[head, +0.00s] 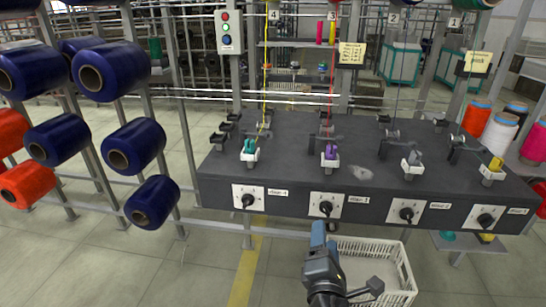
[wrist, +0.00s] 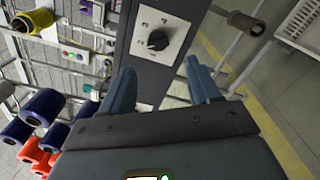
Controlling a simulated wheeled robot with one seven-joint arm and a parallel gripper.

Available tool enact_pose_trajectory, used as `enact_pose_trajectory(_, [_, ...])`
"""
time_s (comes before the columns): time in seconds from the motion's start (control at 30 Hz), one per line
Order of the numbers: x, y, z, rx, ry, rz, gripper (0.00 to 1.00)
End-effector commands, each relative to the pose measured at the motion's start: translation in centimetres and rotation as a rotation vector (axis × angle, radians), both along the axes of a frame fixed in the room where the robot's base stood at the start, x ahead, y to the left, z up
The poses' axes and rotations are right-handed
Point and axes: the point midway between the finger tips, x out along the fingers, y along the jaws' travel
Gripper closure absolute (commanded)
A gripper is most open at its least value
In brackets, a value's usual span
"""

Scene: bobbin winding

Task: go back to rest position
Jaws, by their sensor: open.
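My gripper (head: 318,228) is in front of the dark winding machine (head: 290,140), just below the second control knob from the left (head: 326,208). In the wrist view my gripper (wrist: 160,66) has its two blue-grey fingers spread apart, with nothing between them. A black knob on a white plate (wrist: 157,40) shows beyond the fingertips, apart from them. In the head view my arm comes up from the bottom edge, beside the white crate.
A white plastic crate (head: 385,262) stands on the floor right of my arm. A rack of dark blue spools (head: 57,138) and orange spools (head: 28,182) stands at the left. Cones of thread (head: 498,130) stand at the right. The floor at front left is clear.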

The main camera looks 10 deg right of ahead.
Motion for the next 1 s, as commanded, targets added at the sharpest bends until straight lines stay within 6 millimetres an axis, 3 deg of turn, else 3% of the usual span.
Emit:
enact_pose_trajectory(0.17, [-3.7, -0.3, -2.7, 0.14, 0.041, 0.032, 0.38])
enact_pose_trajectory(0.33, [-10.9, -0.4, -5.9, 0.433, 0.093, 0.08, 0.38])
enact_pose_trajectory(0.53, [-19.6, -0.3, -7.1, 0.8, 0.122, 0.097, 0.38])
enact_pose_trajectory(0.77, [-28.9, -0.4, -4.8, 1.219, 0.105, 0.07, 0.38])
enact_pose_trajectory(1.0, [-36.7, -1.1, 0.8, 1.637, 0.02, 0.003, 0.38])
